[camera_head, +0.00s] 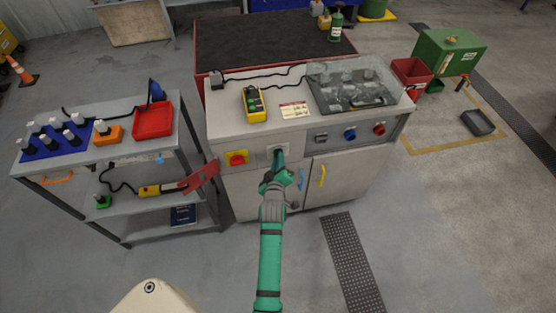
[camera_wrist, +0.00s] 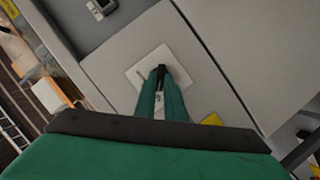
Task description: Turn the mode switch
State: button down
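The mode switch appears to be the dark knob on a square white plate (camera_head: 271,149), on the front of the grey cabinet below its worktop. The plate also shows in the wrist view (camera_wrist: 136,75). My gripper (camera_head: 279,158) reaches up to it from below. In the wrist view my green fingers (camera_wrist: 162,80) lie close together, with their dark tips at the knob in the middle of the plate. They look shut on the knob. The tips cover most of the knob, so its pointing direction is hidden.
A red rotary switch on a yellow plate (camera_head: 237,158) sits left of the mode switch. Blue (camera_head: 301,180) and yellow (camera_head: 322,175) door handles are to the right. Blue and red knobs (camera_head: 379,129) are on the upper right panel. A grey cart (camera_head: 95,170) stands left.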

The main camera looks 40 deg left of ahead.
jog(key=shift+w+d+r+m+g+y, duration=0.1)
jog(key=shift+m+g+y, duration=0.25)
jog(key=shift+m+g, duration=0.45)
jog(key=shift+w+d+m+g+y, duration=0.15)
jog(key=shift+m+g+y, duration=0.25)
jog(key=shift+m, duration=0.8)
jog(key=shift+w+d+r+m+g+y, duration=0.1)
jog(key=shift+m+g+y, duration=0.25)
jog(key=shift+m+g, duration=0.45)
jog(key=shift+m, duration=0.3)
jog(key=c, duration=1.8)
grip_release()
jog(key=shift+c, duration=0.2)
jog(key=shift+s, duration=0.1)
jog(key=v, duration=1)
jog(key=shift+s+d, duration=0.25)
jog(key=shift+s, duration=0.05)
